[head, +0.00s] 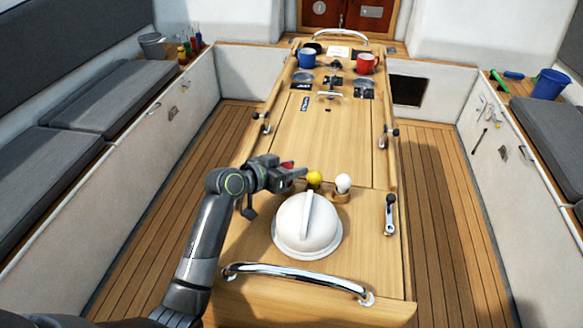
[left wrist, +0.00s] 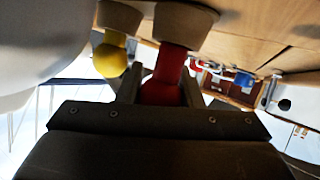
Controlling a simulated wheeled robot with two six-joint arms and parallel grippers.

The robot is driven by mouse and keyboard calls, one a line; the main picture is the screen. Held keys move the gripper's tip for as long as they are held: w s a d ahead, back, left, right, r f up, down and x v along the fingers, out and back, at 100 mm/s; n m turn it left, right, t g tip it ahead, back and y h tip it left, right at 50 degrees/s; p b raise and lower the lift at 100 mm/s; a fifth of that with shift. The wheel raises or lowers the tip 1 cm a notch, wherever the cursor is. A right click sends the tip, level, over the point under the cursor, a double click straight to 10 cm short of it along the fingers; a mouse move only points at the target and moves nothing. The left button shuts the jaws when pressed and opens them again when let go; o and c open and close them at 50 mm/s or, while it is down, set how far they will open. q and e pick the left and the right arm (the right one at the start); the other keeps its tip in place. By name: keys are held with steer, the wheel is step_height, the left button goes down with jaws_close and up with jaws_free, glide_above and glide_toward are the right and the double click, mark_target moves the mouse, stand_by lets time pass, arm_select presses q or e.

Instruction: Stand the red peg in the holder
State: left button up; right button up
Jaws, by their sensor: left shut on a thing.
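The red peg (head: 287,164) is between the fingers of my left gripper (head: 298,173), which is shut on it, left of the yellow-headed peg (head: 314,179). In the left wrist view, which is upside down, the red peg (left wrist: 165,85) runs from the fingers to a round wooden cup of the holder (left wrist: 186,22). Its stem end meets the cup in the picture; I cannot tell how deep it sits. A yellow peg (left wrist: 111,58) stands at the neighbouring cup. A white-headed peg (head: 343,183) stands in a wooden cup (head: 340,197). My right gripper is not in view.
A large white dome (head: 307,228) stands on the table just in front of the pegs. A chrome rail (head: 298,280) crosses the near end. A winch handle (head: 390,213) is at right. A blue mug (head: 307,58) and red mug (head: 366,63) stand far off. The table's middle is clear.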

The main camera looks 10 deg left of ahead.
arm_select(q)
steer(key=shift+f+b, duration=0.45)
steer(key=shift+f, duration=0.25)
stand_by(0.8)
stand_by(0.7)
steer(key=o, duration=1.5)
steer(key=shift+o, duration=0.2)
steer(key=shift+a, duration=0.1)
steer(key=shift+f, duration=0.1)
